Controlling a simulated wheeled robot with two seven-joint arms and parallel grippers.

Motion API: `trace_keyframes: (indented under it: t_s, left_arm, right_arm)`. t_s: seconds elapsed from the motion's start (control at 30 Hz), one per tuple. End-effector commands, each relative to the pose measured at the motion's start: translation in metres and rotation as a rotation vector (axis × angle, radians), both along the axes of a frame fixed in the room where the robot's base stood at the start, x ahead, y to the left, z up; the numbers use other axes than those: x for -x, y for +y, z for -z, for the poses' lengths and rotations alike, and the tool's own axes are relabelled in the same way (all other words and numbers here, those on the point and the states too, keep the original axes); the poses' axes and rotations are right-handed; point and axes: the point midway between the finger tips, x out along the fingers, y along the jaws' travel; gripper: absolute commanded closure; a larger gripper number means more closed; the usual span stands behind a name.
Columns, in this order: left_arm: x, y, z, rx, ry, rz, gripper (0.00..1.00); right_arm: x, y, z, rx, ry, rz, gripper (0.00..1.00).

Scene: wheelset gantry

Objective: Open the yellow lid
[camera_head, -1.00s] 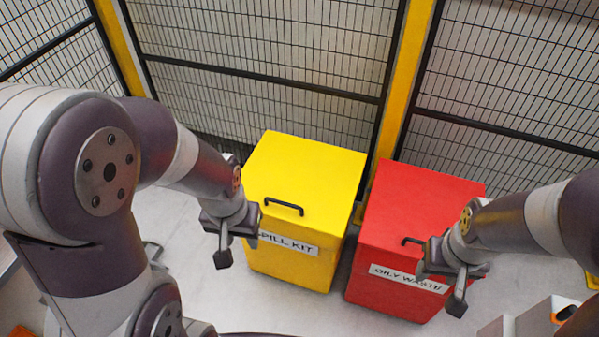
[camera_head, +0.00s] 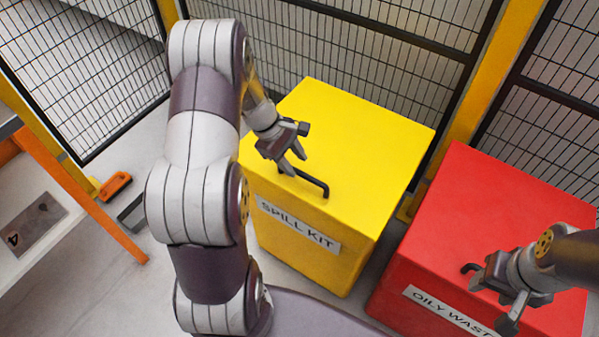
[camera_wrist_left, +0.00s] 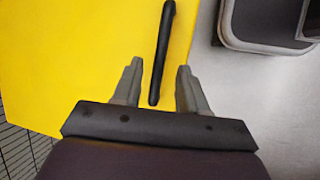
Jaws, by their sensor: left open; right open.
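The yellow lid (camera_head: 350,135) is the flat top of the yellow box labelled SPILL KIT, and it lies closed. A black bar handle (camera_head: 312,184) is fixed near its front edge. My left gripper (camera_head: 297,162) is open over the lid at the handle's left end. In the left wrist view the handle (camera_wrist_left: 162,55) runs lengthwise, its near end between the two open fingers (camera_wrist_left: 157,85). I cannot tell how high the fingers are above the lid. My right gripper (camera_head: 497,300) is open in front of the red box, by its handle.
The red box (camera_head: 500,205) labelled OILY WASTE stands right of the yellow one. A wire mesh fence (camera_head: 365,55) with yellow posts rises close behind both. An orange-edged table (camera_head: 75,190) is at the left. Grey floor (camera_head: 115,255) lies between.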

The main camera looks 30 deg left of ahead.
Motion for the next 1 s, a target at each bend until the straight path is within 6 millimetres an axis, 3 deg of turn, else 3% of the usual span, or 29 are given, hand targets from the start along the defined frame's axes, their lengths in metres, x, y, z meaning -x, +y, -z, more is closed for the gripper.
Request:
trace_keyframes:
  t_s: [0.03, 0.2, 0.5, 0.57, 0.63, 0.67, 0.87, 1.0]
  left_arm:
    - [-0.001, -0.005, 0.012, 0.002, 0.002, 0.001, 0.58]
    - [-0.005, -0.013, 0.029, -0.001, -0.001, 0.002, 0.58]
    - [-0.005, -0.014, 0.032, -0.002, -0.001, 0.001, 0.58]
    - [-0.005, -0.014, 0.032, -0.002, -0.001, 0.001, 0.74]
    - [-0.005, -0.014, 0.032, -0.002, -0.001, 0.001, 0.97]
    - [-0.005, -0.014, 0.032, -0.002, -0.001, 0.001, 1.0]
    - [-0.005, -0.015, 0.03, -0.002, 0.001, 0.002, 1.0]
    - [-0.004, -0.021, 0.018, -0.002, 0.019, 0.004, 1.0]
  right_arm:
    - [0.0, 0.0, 0.005, 0.0, 0.0, 0.0, 0.51]
    - [0.0, 0.0, 0.009, 0.0, 0.0, 0.0, 0.51]
    - [0.0, 0.0, 0.009, 0.0, 0.0, 0.0, 0.51]
    - [0.0, 0.0, 0.009, 0.0, 0.0, 0.0, 0.51]
    - [0.0, 0.0, 0.009, 0.0, 0.0, 0.0, 0.51]
    - [0.0, 0.0, 0.009, 0.0, 0.0, 0.0, 0.51]
    - [0.0, 0.0, 0.007, 0.0, 0.0, 0.0, 0.51]
    - [0.0, 0.0, -0.006, 0.0, 0.0, 0.0, 0.51]
